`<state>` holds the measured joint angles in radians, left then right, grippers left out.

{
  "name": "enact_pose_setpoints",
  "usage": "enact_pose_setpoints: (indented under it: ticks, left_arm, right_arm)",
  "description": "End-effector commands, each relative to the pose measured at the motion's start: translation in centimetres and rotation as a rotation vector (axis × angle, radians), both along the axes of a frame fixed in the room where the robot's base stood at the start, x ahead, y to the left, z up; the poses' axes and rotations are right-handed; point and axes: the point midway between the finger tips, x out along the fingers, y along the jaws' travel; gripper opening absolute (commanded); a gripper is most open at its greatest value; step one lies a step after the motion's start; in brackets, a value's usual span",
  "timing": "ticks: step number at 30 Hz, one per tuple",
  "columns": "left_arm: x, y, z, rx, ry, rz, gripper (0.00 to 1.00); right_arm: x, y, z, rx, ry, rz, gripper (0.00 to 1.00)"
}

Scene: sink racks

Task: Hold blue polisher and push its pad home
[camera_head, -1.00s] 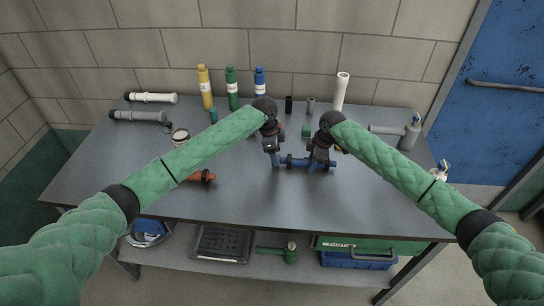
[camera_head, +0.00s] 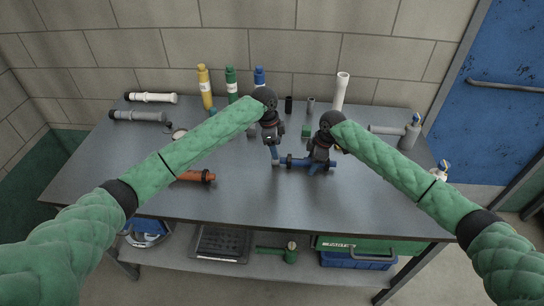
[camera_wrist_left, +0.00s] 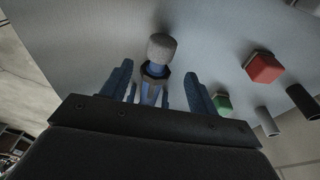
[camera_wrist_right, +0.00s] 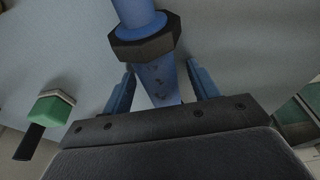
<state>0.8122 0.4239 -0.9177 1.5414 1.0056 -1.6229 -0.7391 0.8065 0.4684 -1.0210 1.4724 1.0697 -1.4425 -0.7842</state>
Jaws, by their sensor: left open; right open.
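The blue polisher (camera_head: 298,163) lies on the table, its long axis running left to right, with a dark collar near its left end. It also shows in the right wrist view (camera_wrist_right: 137,15), with its dark collar (camera_wrist_right: 146,40). Its grey pad (camera_wrist_left: 161,47) sticks out at the end in the left wrist view. My left gripper (camera_head: 275,158) is open above the pad end, and the pad lies in line with the gap between its fingers. My right gripper (camera_head: 316,168) is open around the polisher's body, with one finger on each side; contact is not clear.
A red block (camera_wrist_left: 264,67) and a green block (camera_head: 306,131) stand behind the polisher. An orange tool (camera_head: 196,176) lies left, partly under my left arm. Yellow (camera_head: 205,87), green and blue bottles and a white tube (camera_head: 341,92) stand at the back. The table front is clear.

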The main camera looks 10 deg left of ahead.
Motion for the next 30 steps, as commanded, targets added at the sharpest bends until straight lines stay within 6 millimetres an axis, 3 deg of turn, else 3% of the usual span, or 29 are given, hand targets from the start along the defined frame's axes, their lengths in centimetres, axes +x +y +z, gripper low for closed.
enact_pose_setpoints:
  ticks: [8,21,30]
  left_arm:
    - [0.0,0.0,0.0,0.0,0.0,0.0,0.6]
    - [0.0,0.0,0.0,0.0,0.0,0.0,0.6]
    - [0.0,0.0,0.0,0.0,0.0,0.0,0.6]
  right_arm:
    - [0.1,-0.3,1.1,0.001,-0.001,0.0,0.6]
    - [0.1,-2.2,8.7,0.0,-0.001,0.001,0.6]
    - [0.1,-2.9,11.4,0.001,0.0,0.0,0.6]
